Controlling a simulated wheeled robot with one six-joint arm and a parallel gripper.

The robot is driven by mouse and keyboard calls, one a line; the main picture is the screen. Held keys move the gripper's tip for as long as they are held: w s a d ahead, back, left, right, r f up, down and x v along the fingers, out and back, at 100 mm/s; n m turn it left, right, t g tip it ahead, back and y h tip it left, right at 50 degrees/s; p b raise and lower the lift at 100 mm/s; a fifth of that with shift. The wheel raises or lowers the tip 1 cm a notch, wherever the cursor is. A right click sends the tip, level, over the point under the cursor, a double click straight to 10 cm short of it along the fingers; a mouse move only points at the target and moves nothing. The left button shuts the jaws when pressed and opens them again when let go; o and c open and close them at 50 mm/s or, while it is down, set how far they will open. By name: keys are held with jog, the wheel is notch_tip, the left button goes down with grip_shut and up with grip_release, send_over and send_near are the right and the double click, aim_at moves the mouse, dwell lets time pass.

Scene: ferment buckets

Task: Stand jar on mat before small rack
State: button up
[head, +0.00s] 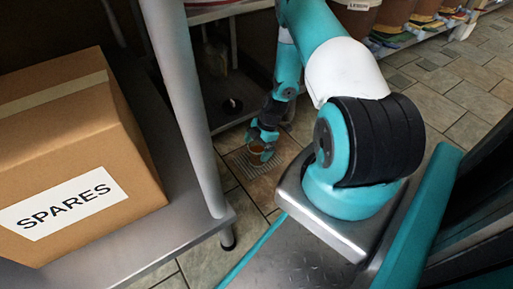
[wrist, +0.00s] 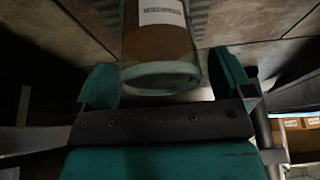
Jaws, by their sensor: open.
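The jar (head: 257,149) is a small clear container with brown contents, low down by the floor in the head view. In the wrist view the jar (wrist: 160,45) shows a white label, its print too small to read. My gripper (head: 262,143) is at the jar. In the wrist view my gripper (wrist: 165,82) has its teal fingers apart, one on either side of the jar. Whether the jar's base rests fully on the mat is hidden.
A metal rack (head: 236,108) with low shelves stands just behind the mat, with a dark round item on it. A cardboard box marked SPARES (head: 75,150) sits on a grey shelf at left. Large buckets (head: 395,15) stand at the back right. Tiled floor (head: 450,95) is clear at right.

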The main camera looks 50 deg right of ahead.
jog(key=p+v, duration=0.6)
jog(key=v, duration=0.5)
